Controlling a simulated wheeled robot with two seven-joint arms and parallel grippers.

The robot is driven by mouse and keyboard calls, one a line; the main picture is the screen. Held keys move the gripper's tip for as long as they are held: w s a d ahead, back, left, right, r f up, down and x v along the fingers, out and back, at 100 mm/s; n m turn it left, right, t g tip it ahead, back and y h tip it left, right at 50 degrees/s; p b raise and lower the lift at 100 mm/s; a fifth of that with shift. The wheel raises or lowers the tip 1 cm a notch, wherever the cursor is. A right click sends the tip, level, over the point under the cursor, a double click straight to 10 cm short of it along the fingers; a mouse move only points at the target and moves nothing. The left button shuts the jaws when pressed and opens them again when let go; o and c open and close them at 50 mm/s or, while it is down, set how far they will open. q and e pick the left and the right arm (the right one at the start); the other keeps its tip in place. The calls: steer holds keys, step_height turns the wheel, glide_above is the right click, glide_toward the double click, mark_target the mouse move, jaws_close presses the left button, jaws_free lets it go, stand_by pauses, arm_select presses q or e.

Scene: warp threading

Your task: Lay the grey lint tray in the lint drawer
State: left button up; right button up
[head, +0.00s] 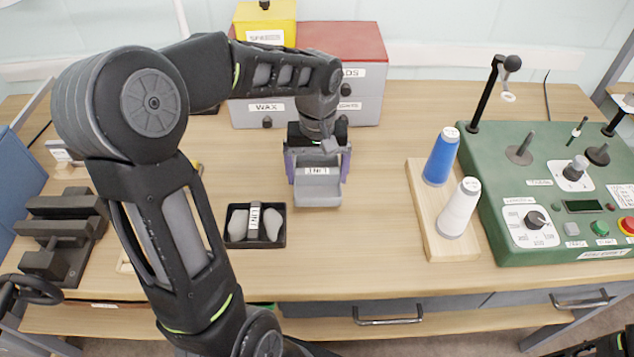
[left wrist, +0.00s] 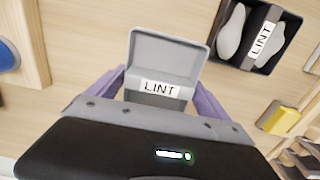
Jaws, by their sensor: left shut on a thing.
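The grey lint tray (head: 318,188) is an open tray with a white LINT label, out over the table in front of the cabinet. My left gripper (head: 318,170) is shut on it, with a purple finger on each side. In the left wrist view the tray (left wrist: 165,52) sits between the purple fingers (left wrist: 160,88). I cannot tell whether it touches the table. A black open bin (head: 262,243), also marked LINT, holds two pale lumps to the front left of the tray. No drawer marked LINT can be made out.
A grey cabinet with a red top (head: 352,42) and labelled drawers stands behind my gripper. A wooden board (head: 428,225) with a blue cone (head: 441,157) and a white cone (head: 459,208), then a green control panel (head: 550,200), stand right. Table drawers with handles (head: 388,320) show in front.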

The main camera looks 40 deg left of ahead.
mark_target(317, 185)
arm_select(q)
steer(key=shift+f, duration=0.1)
steer(key=shift+f, duration=1.8)
steer(key=shift+f, duration=0.2)
steer(key=o, duration=1.1)
steer(key=shift+o, duration=0.2)
steer(key=shift+r, duration=0.1)
step_height(317, 185, up, 12)
steer(key=shift+r, duration=0.15)
steer(key=shift+c, duration=0.2)
